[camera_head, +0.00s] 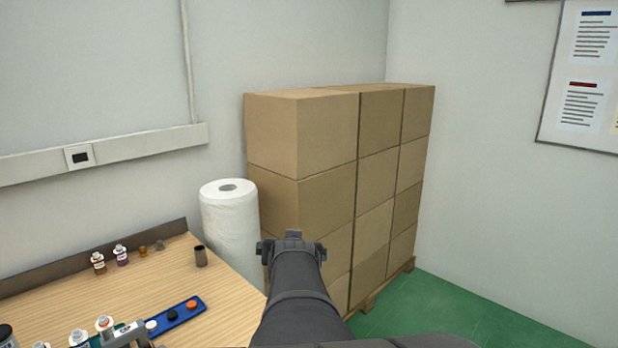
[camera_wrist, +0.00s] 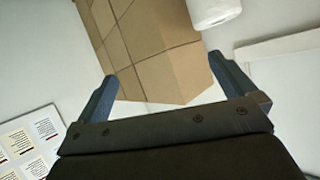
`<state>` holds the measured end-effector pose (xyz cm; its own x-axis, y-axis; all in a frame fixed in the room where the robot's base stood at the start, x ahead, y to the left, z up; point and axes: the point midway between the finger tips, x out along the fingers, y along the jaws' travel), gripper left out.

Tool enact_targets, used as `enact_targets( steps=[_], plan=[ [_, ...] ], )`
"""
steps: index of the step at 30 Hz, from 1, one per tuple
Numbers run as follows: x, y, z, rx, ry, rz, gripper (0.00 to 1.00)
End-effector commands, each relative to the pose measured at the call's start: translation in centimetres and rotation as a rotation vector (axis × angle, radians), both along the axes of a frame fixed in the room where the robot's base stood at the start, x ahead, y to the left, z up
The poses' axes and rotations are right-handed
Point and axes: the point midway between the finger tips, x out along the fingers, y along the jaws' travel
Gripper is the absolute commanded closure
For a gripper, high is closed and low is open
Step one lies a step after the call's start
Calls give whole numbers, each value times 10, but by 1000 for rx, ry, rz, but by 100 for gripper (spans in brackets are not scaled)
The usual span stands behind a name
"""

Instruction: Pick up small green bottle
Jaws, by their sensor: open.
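No bottle that I can clearly tell as green shows in either view. Several small bottles stand on the wooden table at the lower left of the head view. A white-capped bottle with a brownish body (camera_head: 98,263) and one with a purplish body (camera_head: 121,256) stand near the back edge. Other white-topped bottles (camera_head: 79,339) are at the bottom edge, partly cut off, their colours hard to tell. My gripper (camera_head: 292,243) is raised right of the table, in front of the boxes. In the wrist view my gripper (camera_wrist: 163,67) is open, with nothing between its fingers.
A blue tray (camera_head: 160,328) with round coloured caps lies on the wooden table (camera_head: 150,278). A dark cup (camera_head: 200,256) stands near its right edge. A white paper roll (camera_head: 230,225) stands beside stacked cardboard boxes (camera_head: 325,140) on a pallet. Green floor (camera_head: 450,310) is clear at right.

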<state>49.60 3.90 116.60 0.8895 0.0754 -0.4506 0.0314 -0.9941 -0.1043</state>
Motion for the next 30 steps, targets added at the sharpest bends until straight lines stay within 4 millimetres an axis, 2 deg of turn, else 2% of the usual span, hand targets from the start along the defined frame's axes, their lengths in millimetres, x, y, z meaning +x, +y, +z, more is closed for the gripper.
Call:
enact_targets(
  steps=[5, 9, 11, 20, 23, 25, 29, 30],
  plan=[
    [0, 0, 0, 0, 0, 0, 0],
    [0, 0, 0, 0, 0, 0, 28],
    [0, 0, 0, 0, 0, 0, 37],
    [2, 4, 0, -4, 5, 9, 37],
    [11, 23, -2, -24, 34, 59, 37],
    [22, 51, -4, -53, 72, 127, 37],
    [41, 128, -10, -136, 166, 318, 37],
    [44, 154, -13, -165, 194, 383, 37]
  ],
)
